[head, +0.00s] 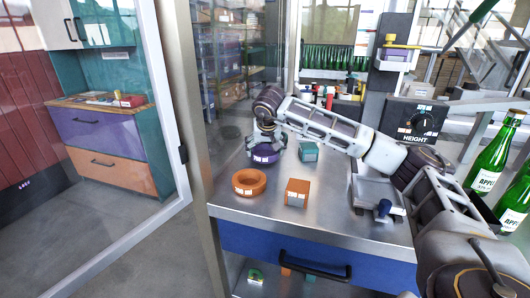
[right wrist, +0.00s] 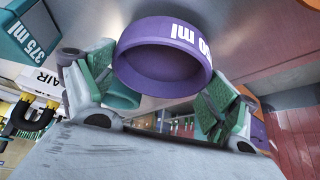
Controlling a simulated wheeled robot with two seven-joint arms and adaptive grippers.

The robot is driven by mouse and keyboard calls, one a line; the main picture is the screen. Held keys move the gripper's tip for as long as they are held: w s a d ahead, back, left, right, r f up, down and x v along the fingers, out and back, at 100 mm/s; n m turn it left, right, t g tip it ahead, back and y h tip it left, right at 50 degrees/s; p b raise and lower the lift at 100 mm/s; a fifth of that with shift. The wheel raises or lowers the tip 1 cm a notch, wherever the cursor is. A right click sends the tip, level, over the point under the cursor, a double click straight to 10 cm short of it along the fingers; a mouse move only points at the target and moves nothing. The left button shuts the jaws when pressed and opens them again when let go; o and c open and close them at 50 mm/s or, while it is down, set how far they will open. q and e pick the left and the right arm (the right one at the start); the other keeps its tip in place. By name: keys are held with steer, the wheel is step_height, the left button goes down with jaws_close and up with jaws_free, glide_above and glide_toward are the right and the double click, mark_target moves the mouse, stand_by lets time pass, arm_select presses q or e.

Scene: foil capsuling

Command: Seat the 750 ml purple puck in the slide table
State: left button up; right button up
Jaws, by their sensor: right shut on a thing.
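The purple puck (head: 264,154) is a thick ring with a white label, at the back left of the steel worktop. It also shows in the right wrist view (right wrist: 165,75), where its label ends in "0 ml". My right gripper (head: 266,139) is shut on it, with one finger on each side of the ring. I cannot tell whether the puck touches the worktop or hangs just above it. A grey metal fixture (head: 378,188) with a dark blue knob, which looks like the slide table, stands right of the puck below the HEIGHT panel. My left gripper is not in view.
An orange ring (head: 248,183), an orange block (head: 297,192) and a teal block (head: 308,151) stand near the puck. A teal ring (right wrist: 122,96) shows behind it in the wrist view. Green bottles (head: 490,150) stand at the right.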

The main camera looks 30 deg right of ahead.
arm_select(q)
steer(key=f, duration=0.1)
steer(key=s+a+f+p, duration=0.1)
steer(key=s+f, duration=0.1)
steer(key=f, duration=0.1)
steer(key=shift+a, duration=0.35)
arm_select(e)
step_height(320, 180, up, 9)
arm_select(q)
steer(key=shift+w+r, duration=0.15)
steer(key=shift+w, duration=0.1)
arm_select(e)
steer(key=shift+f, duration=0.15)
